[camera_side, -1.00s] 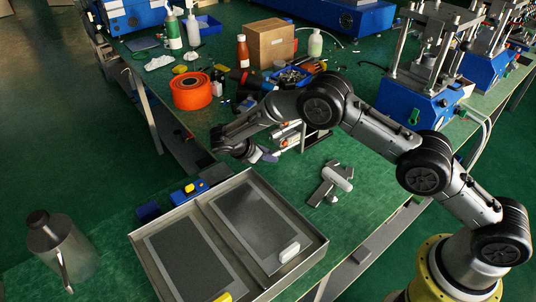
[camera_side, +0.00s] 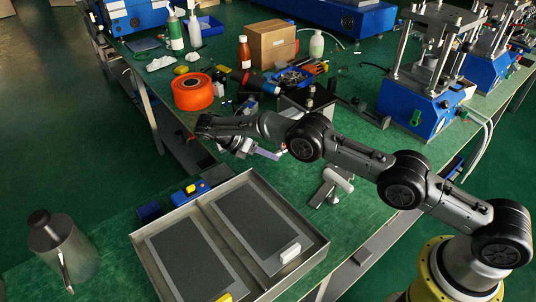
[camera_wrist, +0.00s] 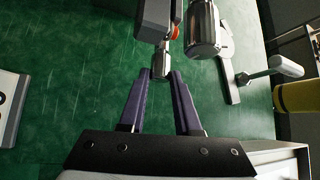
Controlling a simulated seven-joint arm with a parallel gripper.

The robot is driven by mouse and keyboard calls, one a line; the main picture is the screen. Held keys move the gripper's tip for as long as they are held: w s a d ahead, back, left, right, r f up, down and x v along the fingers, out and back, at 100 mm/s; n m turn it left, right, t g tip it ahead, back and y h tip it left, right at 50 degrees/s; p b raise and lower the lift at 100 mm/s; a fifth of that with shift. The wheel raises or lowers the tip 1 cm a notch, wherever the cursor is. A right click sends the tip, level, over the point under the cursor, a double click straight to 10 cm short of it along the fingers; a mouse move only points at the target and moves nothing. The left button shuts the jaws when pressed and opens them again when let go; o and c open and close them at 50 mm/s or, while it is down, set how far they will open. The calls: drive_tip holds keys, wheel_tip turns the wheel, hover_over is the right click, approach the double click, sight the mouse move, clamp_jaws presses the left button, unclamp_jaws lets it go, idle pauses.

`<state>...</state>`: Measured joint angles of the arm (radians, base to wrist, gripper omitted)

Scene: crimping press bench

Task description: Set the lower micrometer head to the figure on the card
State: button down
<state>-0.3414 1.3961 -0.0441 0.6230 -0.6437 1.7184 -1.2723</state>
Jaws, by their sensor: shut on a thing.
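In the wrist view my gripper (camera_wrist: 160,75) has two purple fingers closed around the small metal end of the lower micrometer head (camera_wrist: 162,60), which has an orange band above it. The larger metal cylinder of the upper micrometer head (camera_wrist: 202,32) is to the right, nearer the camera and apart from the fingers. In the side view my gripper (camera_side: 268,154) shows one purple finger beside the stand, and my arm hides most of both heads. A white panel with black marks (camera_wrist: 10,105), perhaps the card, is cut off at the left; I cannot read it.
A metal tray with two dark compartments (camera_side: 320,245) lies in front of my gripper. An orange spool (camera_side: 193,92) and a cardboard box (camera_side: 271,43) stand behind. Green bench is clear around the grey tool.

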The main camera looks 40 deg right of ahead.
drive_tip(key=shift+w+r, duration=0.1)
idle(0.3)
drive_tip(key=c, duration=0.6)
unclamp_jaws()
drive_tip(key=shift+m+t, duration=0.3)
drive_tip(key=shift+t, duration=0.1)
drive_tip(key=t, duration=0.1)
drive_tip(key=s+m+t, duration=0.1)
drive_tip(key=t, duration=0.1)
drive_tip(key=shift+m, duration=0.3)
drive_tip(key=v, duration=1.4)
drive_tip(key=s+d+r+m+y, duration=0.1)
drive_tip(key=s+d+r+m, duration=0.1)
drive_tip(key=d+r, duration=0.4)
drive_tip(key=s+d+r+m+t+y, duration=0.1)
drive_tip(key=d+r, duration=0.5)
drive_tip(key=r, duration=0.7)
drive_tip(key=shift+s+r+m, duration=0.35)
drive_tip(key=shift+s+m, duration=0.15)
drive_tip(key=shift+s, duration=0.15)
